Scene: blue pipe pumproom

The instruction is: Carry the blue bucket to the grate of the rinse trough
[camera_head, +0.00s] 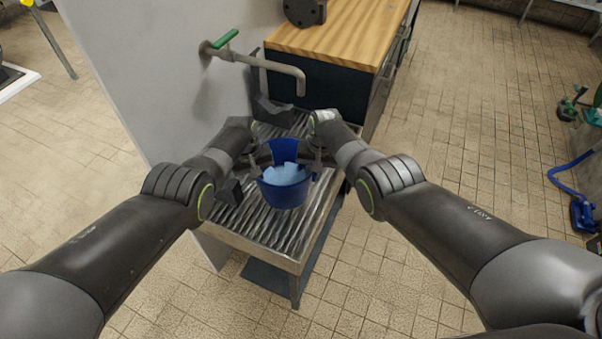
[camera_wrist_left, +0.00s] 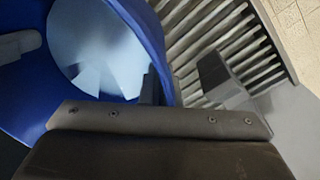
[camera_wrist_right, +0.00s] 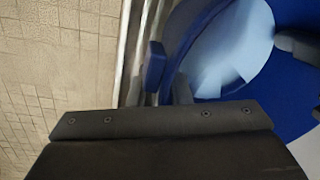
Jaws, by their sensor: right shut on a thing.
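The blue bucket (camera_head: 284,194) is upright over the ribbed metal grate (camera_head: 262,222) of the rinse trough, with pale blue contents inside. I cannot tell whether its base touches the grate. My right gripper (camera_head: 316,167) is shut on the bucket's right side wall; the bucket also shows in the right wrist view (camera_wrist_right: 300,90). My left gripper (camera_head: 246,178) is at the bucket's left side with its fingers apart. In the left wrist view one finger is by the bucket's wall (camera_wrist_left: 155,40) and the other stands off it over the grate.
A tap with a green handle (camera_head: 226,38) and bent spout (camera_head: 285,70) reaches over the back of the trough. A wooden-topped cabinet (camera_head: 335,35) stands behind. A grey wall panel (camera_head: 150,80) rises at left.

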